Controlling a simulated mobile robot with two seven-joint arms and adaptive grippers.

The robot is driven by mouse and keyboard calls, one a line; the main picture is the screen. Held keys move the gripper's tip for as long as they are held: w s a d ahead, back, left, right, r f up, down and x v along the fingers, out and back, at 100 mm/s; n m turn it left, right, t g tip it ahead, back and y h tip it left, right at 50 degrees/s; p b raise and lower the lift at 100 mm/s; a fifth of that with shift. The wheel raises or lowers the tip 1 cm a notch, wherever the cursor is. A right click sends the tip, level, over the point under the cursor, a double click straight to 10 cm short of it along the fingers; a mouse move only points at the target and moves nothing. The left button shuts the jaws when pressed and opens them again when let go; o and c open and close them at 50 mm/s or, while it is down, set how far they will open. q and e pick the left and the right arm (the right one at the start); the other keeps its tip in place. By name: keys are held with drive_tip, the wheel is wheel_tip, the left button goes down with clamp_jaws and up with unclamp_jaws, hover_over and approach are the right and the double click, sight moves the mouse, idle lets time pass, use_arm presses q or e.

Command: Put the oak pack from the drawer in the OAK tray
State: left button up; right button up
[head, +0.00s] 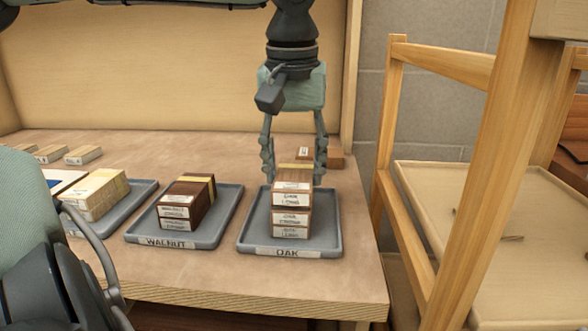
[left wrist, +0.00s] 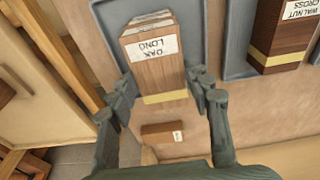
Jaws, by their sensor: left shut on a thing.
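My left gripper (head: 293,172) points down over the OAK tray (head: 334,247), with a finger on each side of the top oak pack (head: 292,186). It is shut on this pack, a light brown wood block with a yellow band and an "OAK LONG" label. The pack also shows between the fingers in the left wrist view (left wrist: 160,77). It is above other oak packs (head: 290,226) stacked in the grey tray. It looks level and lined up with them; I cannot tell whether it touches them. My right gripper is not in view.
The WALNUT tray (head: 228,222) with dark packs (head: 185,203) stands left of the OAK tray. Another tray (head: 143,188) with pale packs is farther left. A small brown block (head: 333,160) lies behind the OAK tray. A wooden frame (head: 388,120) stands to the right, beyond the bench edge.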

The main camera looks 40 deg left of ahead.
sight(293, 181)
use_arm(q)
drive_tip(key=shift+f, duration=0.4)
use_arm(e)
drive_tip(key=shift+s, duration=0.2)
use_arm(q)
drive_tip(key=shift+f, duration=0.1)
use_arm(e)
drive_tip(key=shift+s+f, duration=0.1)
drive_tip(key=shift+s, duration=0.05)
use_arm(q)
drive_tip(key=o, duration=1.2)
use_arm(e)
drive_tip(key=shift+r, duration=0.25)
use_arm(q)
drive_tip(key=shift+s+d+r+p, duration=0.15)
drive_tip(key=shift+s+d+r, duration=0.1)
drive_tip(key=shift+r, duration=1.8)
drive_tip(key=shift+s+d+r+p, duration=0.15)
drive_tip(key=shift+s+r, duration=0.05)
drive_tip(key=shift+r, duration=1.8)
drive_tip(key=shift+s+d+r+p, duration=0.15)
drive_tip(key=shift+s+d+r, duration=0.1)
drive_tip(key=shift+r, duration=1.8)
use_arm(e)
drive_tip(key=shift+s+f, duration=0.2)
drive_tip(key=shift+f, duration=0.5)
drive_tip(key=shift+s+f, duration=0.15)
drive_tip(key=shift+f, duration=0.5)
